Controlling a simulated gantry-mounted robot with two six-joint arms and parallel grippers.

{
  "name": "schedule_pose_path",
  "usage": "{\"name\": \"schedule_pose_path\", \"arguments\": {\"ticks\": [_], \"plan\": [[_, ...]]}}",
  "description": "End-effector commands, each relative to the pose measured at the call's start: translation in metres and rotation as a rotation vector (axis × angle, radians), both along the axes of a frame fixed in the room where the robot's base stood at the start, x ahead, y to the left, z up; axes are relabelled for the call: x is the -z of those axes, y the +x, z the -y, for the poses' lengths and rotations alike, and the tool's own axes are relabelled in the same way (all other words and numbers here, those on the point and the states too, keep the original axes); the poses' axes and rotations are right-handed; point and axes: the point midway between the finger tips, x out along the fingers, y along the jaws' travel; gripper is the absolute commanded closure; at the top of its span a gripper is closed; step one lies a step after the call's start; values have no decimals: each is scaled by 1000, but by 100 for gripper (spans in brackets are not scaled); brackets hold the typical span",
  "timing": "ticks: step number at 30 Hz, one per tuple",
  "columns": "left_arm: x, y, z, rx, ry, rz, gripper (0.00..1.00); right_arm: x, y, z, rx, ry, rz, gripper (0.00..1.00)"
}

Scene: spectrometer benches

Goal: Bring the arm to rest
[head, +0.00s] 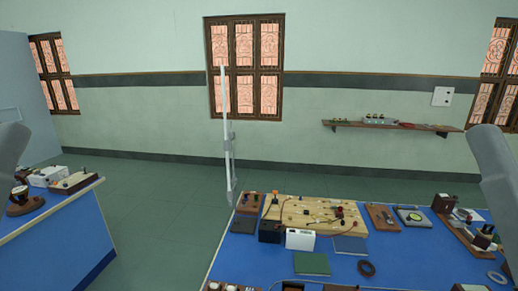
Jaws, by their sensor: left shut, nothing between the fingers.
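A smooth grey part of my left arm (12,148) shows at the left edge. A longer grey part of my right arm (494,170) comes in at the right edge. No fingers of either gripper show in the head view. Both visible arm parts stand apart from each other at opposite sides of the picture. Neither visibly holds anything.
A blue-topped bench (225,265) at the lower right carries a wooden circuit board (325,210), a white box (300,239) and a green book (312,263). Another blue bench (50,225) stands left. A thin pale pole (226,130) rises behind. Floor between benches is clear.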

Motion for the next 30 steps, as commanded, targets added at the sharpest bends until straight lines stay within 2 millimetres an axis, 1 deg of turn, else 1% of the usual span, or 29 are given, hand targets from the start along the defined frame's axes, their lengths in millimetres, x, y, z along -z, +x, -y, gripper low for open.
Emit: {"name": "schedule_pose_path", "arguments": {"ticks": [1, 2, 3, 5, 6, 8, 9, 11, 12, 15, 18, 21, 29, 30], "plan": [[-42, 0, 0, -1, 1, -1, 100, -43, 0, 0, 0, 0, 1, 50], [-54, 0, 0, -1, 1, -1, 100, -55, 0, 0, 0, 0, 1, 50], [-71, 0, 0, -1, 1, -1, 100, -71, 0, 0, 0, 0, 1, 50], [-98, 1, 0, -1, 2, -2, 100, -99, 0, 0, 0, 0, 0, 50], [-117, 1, 0, -1, 2, -2, 100, -118, 0, 0, 0, 0, 0, 50], [-147, 1, 0, -1, 2, -2, 100, -148, 0, 0, 0, 0, 0, 50], [-167, 1, 0, -1, 2, -2, 100, -168, 0, 0, 0, 0, 0, 50], [-197, 1, 0, -1, 2, -3, 100, -198, 0, 0, 0, 0, 0, 50], [-216, 1, 0, -2, 3, -3, 100, -217, 0, 0, 0, 0, 0, 50], [-256, 1, 0, -2, 3, -3, 100, -257, 0, 0, 0, 0, 0, 50], [-280, 1, 0, -2, 3, -4, 100, -281, 1, 0, 0, 0, 0, 50], [-290, 2, 0, -2, 3, -4, 100, -291, 1, 0, 0, 0, 0, 50], [-286, 2, 0, -2, 3, -4, 100, -287, 1, 0, 0, 0, -1, 50], [-278, 2, 0, -2, 3, -4, 100, -279, 1, 0, 1, 0, 0, 50]]}}
